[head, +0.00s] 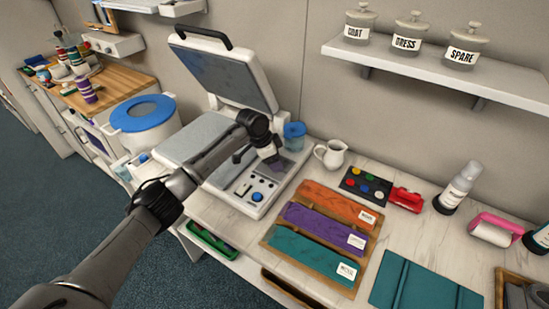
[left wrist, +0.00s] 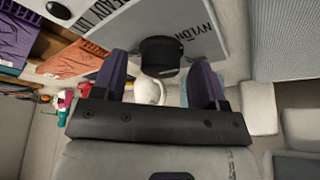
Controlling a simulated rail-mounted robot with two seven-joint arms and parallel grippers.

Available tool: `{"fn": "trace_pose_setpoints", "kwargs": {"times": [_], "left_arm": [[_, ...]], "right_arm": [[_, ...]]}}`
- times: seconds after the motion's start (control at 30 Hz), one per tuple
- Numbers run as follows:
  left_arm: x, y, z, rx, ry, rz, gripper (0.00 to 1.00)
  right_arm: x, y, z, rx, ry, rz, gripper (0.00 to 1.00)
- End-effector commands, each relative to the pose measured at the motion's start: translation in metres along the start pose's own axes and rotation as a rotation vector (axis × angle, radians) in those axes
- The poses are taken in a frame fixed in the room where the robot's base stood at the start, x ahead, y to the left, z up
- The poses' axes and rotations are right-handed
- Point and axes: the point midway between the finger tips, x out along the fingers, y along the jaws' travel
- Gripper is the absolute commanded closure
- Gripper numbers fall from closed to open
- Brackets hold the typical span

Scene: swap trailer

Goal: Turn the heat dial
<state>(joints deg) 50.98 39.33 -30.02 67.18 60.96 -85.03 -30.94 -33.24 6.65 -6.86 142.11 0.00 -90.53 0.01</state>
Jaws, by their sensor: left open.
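The heat press (head: 200,148) stands on the counter with its lid (head: 228,72) raised. Its front control panel (head: 238,197) has small blue and dark controls. My left gripper (head: 274,164) is over the panel's right part and hides what is beneath it. In the left wrist view a black round dial (left wrist: 160,52) stands out from a white panel (left wrist: 200,30) marked "NYLON" and, partly cut off, "READY". My left gripper's purple fingers (left wrist: 160,76) are open, one on each side of the dial, with gaps visible. My right gripper is not in view.
A rack of orange, purple and teal cloths (head: 322,232) lies in front. A shelf of labelled jars (head: 430,60) hangs at upper right.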

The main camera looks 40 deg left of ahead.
Motion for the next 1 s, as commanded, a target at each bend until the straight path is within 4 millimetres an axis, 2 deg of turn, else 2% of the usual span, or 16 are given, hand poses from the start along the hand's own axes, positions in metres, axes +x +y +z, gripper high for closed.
{"fn": "trace_pose_setpoints", "kwargs": {"times": [0.37, 0.83, 1.0], "left_arm": [[0.0034, 0.0002, 0.0001, 0.0, 0.0, 0.0, 0.34], [0.003, 0.0002, 0.0001, 0.0, 0.0, 0.0, 0.79], [0.0027, 0.0001, -0.0002, 0.007, 0.0, 0.003, 0.8]], "right_arm": [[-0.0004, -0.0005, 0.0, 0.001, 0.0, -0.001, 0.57], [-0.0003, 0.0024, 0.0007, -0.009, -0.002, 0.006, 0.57], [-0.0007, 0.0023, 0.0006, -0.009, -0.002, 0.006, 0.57]]}}
